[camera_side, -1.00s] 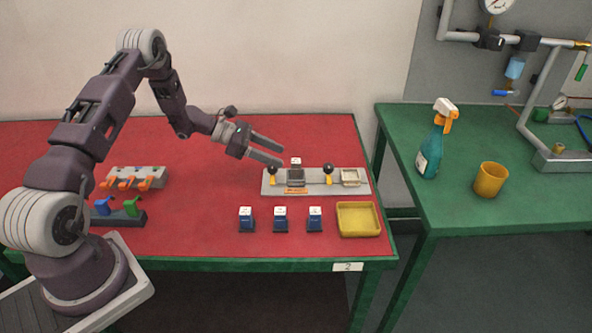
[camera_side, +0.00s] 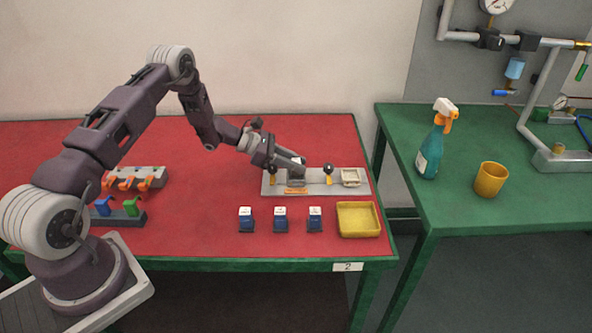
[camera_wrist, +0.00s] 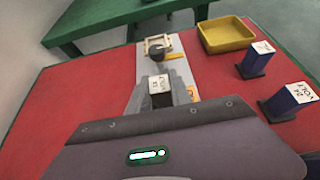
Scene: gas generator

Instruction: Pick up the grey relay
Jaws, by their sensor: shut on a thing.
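The grey relay (camera_wrist: 160,92) has a white lettered top and a dark body. It is between the fingers of my gripper (camera_wrist: 166,94) in the wrist view. In the side view my gripper (camera_side: 299,167) reaches down over the left half of the grey panel (camera_side: 315,188) and is shut on the relay. The fingers mostly hide the relay there. The relay's lower end is hidden, so I cannot tell whether it touches the panel.
The panel carries a black-knobbed lever (camera_side: 328,170) and a pale square frame (camera_side: 351,177). Several blue relays, one nearest the panel's left (camera_side: 246,219), stand in front, beside a yellow tray (camera_side: 359,233). Orange-levered (camera_side: 135,178) and blue-green-levered (camera_side: 118,216) blocks are at left.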

